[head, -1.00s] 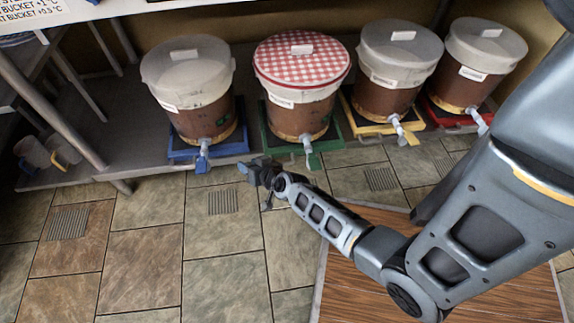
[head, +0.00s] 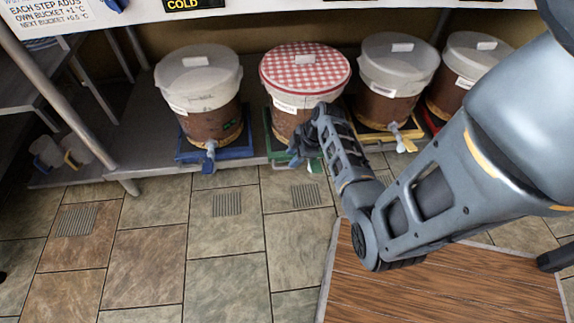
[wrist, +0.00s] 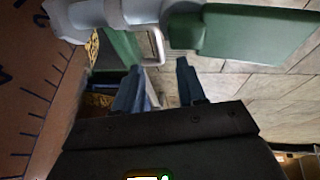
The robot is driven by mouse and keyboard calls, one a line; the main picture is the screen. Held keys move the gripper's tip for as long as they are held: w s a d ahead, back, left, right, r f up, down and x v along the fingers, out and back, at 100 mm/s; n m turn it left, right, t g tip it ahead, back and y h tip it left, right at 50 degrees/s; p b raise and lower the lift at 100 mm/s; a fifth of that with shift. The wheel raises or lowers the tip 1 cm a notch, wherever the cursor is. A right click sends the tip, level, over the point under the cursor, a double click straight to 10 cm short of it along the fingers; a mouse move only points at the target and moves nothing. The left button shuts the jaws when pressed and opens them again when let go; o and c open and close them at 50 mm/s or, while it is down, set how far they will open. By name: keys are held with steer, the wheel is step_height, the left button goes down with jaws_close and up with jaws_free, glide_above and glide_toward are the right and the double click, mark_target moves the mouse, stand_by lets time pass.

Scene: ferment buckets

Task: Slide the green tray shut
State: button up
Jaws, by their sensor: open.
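The green tray (head: 268,128) is under the bucket with the red checkered cover (head: 305,75); my arm hides much of its front in the head view. In the wrist view, part of the green tray (wrist: 122,46) shows with a pale metal handle (wrist: 158,46) at its front. My gripper (head: 303,155) is low at the tray's front. In the wrist view my gripper (wrist: 160,70) is open and empty, its fingertips just short of the handle. The bucket's grey tap with its green lever (wrist: 255,35) hangs close above the fingers.
A blue tray (head: 235,150) with a bucket is to the left and a yellow tray (head: 372,136) with a bucket to the right, each with a tap sticking out. A table leg (head: 85,118) stands at the left.

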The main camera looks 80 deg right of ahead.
mark_target(287, 167)
steer(key=b+x, duration=0.2)
steer(key=x, duration=0.4)
steer(key=shift+r, duration=0.1)
jaws_close()
stand_by(0.6)
